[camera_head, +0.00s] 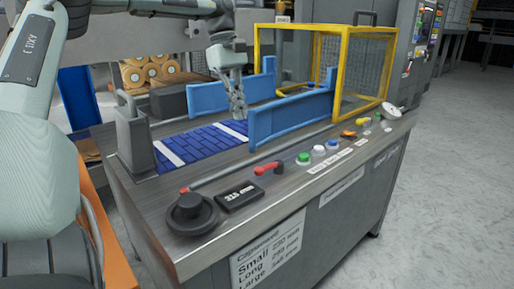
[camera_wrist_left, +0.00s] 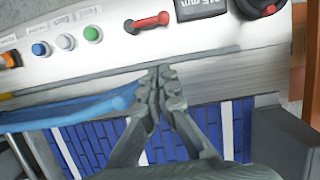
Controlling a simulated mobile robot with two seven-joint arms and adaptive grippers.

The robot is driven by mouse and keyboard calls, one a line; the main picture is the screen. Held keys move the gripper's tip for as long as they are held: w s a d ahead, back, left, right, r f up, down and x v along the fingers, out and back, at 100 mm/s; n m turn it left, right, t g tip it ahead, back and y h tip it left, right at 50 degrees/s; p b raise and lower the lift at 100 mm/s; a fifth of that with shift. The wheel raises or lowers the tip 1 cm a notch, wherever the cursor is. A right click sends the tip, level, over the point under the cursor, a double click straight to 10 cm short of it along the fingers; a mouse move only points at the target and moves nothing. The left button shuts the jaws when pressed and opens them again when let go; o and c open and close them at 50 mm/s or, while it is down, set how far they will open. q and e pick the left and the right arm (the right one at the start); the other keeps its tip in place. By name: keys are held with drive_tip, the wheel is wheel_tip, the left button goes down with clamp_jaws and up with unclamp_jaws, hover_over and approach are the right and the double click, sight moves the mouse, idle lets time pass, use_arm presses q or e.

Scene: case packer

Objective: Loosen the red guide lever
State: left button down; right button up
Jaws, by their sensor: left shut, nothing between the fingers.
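The red guide lever (camera_head: 268,168) lies on the metal front panel, left of the green button. In the left wrist view the red lever (camera_wrist_left: 150,22) is near the top, beyond my fingertips. My left gripper (camera_head: 240,112) hangs over the blue conveyor belt, between the two blue guide rails. It is shut and empty, and apart from the lever. In the left wrist view the left gripper (camera_wrist_left: 160,75) shows with its fingertips together. My right gripper is not in view.
A black digital display (camera_head: 239,196) and a black round knob (camera_head: 192,212) sit left of the lever. The near blue guide rail (camera_head: 290,116) stands between belt and panel. Several buttons line the panel's right side. A yellow-framed cage (camera_head: 345,70) stands behind.

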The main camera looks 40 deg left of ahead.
use_arm(q)
drive_tip(key=shift+w+a+r, duration=0.1)
drive_tip(key=shift+r, duration=0.05)
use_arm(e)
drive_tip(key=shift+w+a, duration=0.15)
use_arm(q)
drive_tip(key=x, duration=0.9)
drive_tip(key=shift+b, duration=0.3)
drive_tip(key=d, duration=0.1)
drive_tip(key=d+f, duration=0.1)
drive_tip(key=d, duration=0.1)
drive_tip(key=shift+s+d+f, duration=0.1)
drive_tip(key=shift+s+f, duration=0.1)
drive_tip(key=shift+d+f, duration=0.15)
drive_tip(key=shift+d, duration=0.4)
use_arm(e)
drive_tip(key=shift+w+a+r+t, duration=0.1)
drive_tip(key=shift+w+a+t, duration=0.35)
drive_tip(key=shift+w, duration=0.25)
